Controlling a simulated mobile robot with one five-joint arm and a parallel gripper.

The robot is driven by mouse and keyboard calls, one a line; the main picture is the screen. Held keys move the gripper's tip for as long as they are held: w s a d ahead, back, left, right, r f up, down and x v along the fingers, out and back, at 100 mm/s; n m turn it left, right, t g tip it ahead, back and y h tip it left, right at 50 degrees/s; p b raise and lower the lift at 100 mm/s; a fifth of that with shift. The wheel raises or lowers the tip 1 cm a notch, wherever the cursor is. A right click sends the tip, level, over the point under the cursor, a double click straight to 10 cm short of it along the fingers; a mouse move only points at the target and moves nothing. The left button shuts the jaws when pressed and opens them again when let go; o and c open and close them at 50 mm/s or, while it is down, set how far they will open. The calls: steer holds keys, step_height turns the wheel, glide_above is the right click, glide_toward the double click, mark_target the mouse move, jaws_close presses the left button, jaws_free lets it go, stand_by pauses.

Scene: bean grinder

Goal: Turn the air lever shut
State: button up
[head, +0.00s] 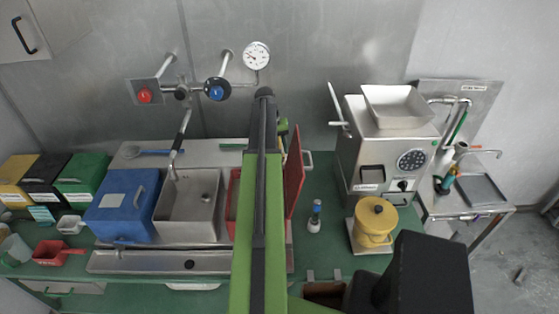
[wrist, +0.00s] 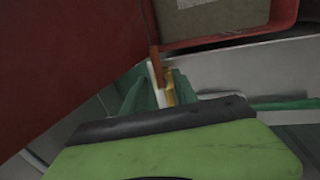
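No part is clearly readable as the air lever. A green handle (head: 458,127) slants on the pipe below a labelled plate at the right wall, and a round gauge (head: 257,55) sits on the wall pipe at the middle. I cannot tell whether either belongs to the air lever. My arm reaches away toward the back wall, and my gripper (head: 266,94) is at its far end, below the gauge. In the wrist view a green and black part of my gripper (wrist: 165,132) fills the bottom. Its fingertips are not clear, and I see nothing held.
A red board (head: 295,172) stands upright just right of my arm; it fills the left of the wrist view (wrist: 60,60). A red bin (wrist: 280,22) is beside it. The sink (head: 188,205) is left, the grinder (head: 385,150) and yellow container (head: 376,215) right.

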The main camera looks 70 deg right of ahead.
steer(key=shift+s+f, duration=0.1)
steer(key=shift+f, duration=0.15)
steer(key=shift+c, duration=0.4)
jaws_close()
stand_by(0.8)
